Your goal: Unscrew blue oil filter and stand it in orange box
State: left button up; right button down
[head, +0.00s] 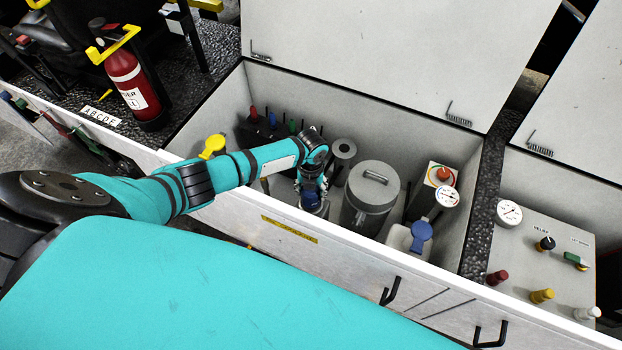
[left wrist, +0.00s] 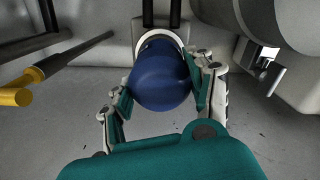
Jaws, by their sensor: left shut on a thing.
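The blue oil filter (left wrist: 160,72) sits between the fingers of my left gripper (left wrist: 165,88) in the left wrist view, with a finger against each side. Its far end meets a pale ring (left wrist: 160,40) on a grey mount; I cannot tell whether the thread is engaged. In the head view my left gripper (head: 312,190) reaches down into the open compartment, and only a little of the filter (head: 311,203) shows below it. No orange box shows in either view. My right gripper is not in view.
The compartment's white front wall (head: 330,247) lies close below. A yellow-handled rod (left wrist: 20,92) is at left in the wrist view. A fire extinguisher (head: 130,80) stands outside.

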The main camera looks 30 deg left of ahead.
pick_arm(q)
jog(key=n, duration=0.3)
jog(key=n+p, duration=0.1)
jog(key=n, duration=0.1)
jog(key=shift+r+n, duration=0.2)
jog(key=shift+n, duration=0.2)
jog(key=n+p, duration=0.1)
jog(key=n, duration=0.1)
jog(key=shift+f+n, duration=0.15)
jog(key=shift+n, duration=0.15)
jog(key=shift+r+p, duration=0.6)
jog(key=shift+r, duration=0.15)
jog(key=shift+r+p, duration=1.25)
jog(key=shift+r, duration=0.1)
jog(key=shift+w, duration=0.1)
